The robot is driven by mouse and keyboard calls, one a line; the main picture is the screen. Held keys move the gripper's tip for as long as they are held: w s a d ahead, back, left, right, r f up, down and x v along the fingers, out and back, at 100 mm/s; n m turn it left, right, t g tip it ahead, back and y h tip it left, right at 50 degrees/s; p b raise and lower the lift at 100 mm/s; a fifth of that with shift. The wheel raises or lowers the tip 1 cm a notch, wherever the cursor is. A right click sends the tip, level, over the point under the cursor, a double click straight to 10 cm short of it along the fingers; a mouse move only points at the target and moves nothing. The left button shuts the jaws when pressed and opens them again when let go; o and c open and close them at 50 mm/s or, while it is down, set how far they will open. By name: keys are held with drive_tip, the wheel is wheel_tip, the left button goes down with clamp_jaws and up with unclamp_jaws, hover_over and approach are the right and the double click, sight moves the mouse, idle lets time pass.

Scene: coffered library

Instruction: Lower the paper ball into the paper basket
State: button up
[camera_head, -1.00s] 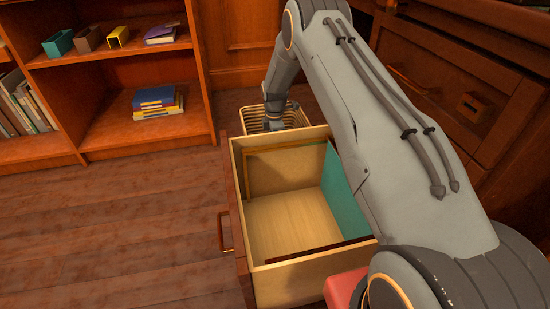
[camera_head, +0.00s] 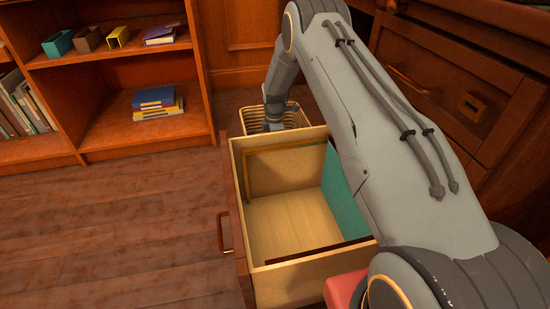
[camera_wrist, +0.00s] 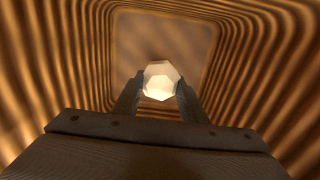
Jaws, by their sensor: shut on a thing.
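The paper basket (camera_head: 253,121) is a light slatted wicker bin on the floor behind the open drawer in the head view. In the wrist view its ribbed inner walls (camera_wrist: 60,75) surround my gripper (camera_wrist: 160,88), with the basket's floor beyond. The paper ball (camera_wrist: 161,74) is a pale faceted lump between my two fingertips, and my gripper is shut on it inside the basket. The gap from ball to basket floor cannot be judged. In the head view my wrist enters the basket's top, and the fingers and ball are hidden.
An open wooden drawer (camera_head: 237,170) stands out just in front of the basket, beneath my arm, with a teal panel (camera_head: 345,197) inside. A bookshelf (camera_head: 195,75) is at the left, a wooden desk front (camera_head: 455,85) at the right. The floor at the left is clear.

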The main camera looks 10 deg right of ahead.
drive_tip(key=shift+f+b, duration=1)
drive_tip(key=shift+f, duration=1.35)
idle(1.1)
drive_tip(key=o, duration=1.1)
drive_tip(key=shift+r, duration=0.1)
